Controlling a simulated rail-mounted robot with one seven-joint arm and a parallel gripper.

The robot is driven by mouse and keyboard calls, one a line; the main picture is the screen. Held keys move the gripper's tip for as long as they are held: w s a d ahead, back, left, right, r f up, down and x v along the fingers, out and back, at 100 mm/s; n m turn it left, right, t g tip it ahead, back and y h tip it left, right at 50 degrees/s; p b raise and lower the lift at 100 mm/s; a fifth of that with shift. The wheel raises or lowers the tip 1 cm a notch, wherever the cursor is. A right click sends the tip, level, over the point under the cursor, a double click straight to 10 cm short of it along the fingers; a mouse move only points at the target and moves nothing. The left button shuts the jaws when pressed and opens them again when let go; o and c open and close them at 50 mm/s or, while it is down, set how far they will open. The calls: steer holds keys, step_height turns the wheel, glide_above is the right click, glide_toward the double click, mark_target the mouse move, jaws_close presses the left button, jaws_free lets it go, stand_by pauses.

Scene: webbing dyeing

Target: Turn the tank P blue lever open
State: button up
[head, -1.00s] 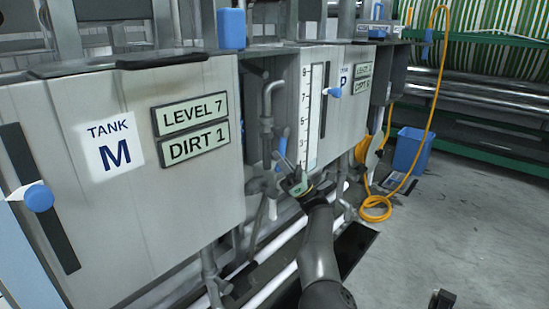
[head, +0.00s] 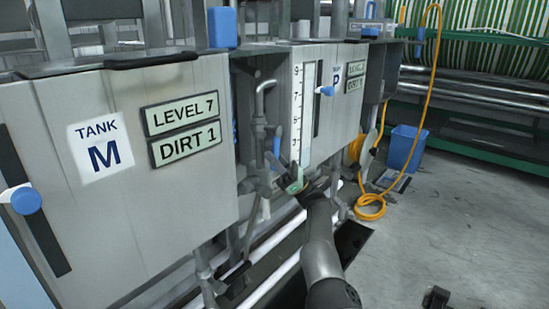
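Tank P (head: 343,125) is the grey tank at centre right, its label partly cut by the viewing angle. A small blue lever (head: 276,147) stands roughly upright among the grey pipes in the gap between tank M and tank P. My gripper (head: 284,166) is just below and beside this lever, in front of the pipes. Its two fingers look spread apart with nothing clearly between them. I cannot tell whether a finger touches the lever. The lever's lower part is hidden behind the gripper and pipework.
Tank M (head: 200,205) fills the left, with a blue knob (head: 27,200) on its slot. Tank P has a white level scale (head: 308,120) and a blue knob (head: 327,91). A yellow hose (head: 371,207) and a blue bin (head: 405,148) are at right.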

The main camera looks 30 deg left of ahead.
steer(key=p+v, duration=0.3)
steer(key=v, duration=1.4)
steer(key=shift+f+p, duration=0.2)
steer(key=shift+p, duration=0.2)
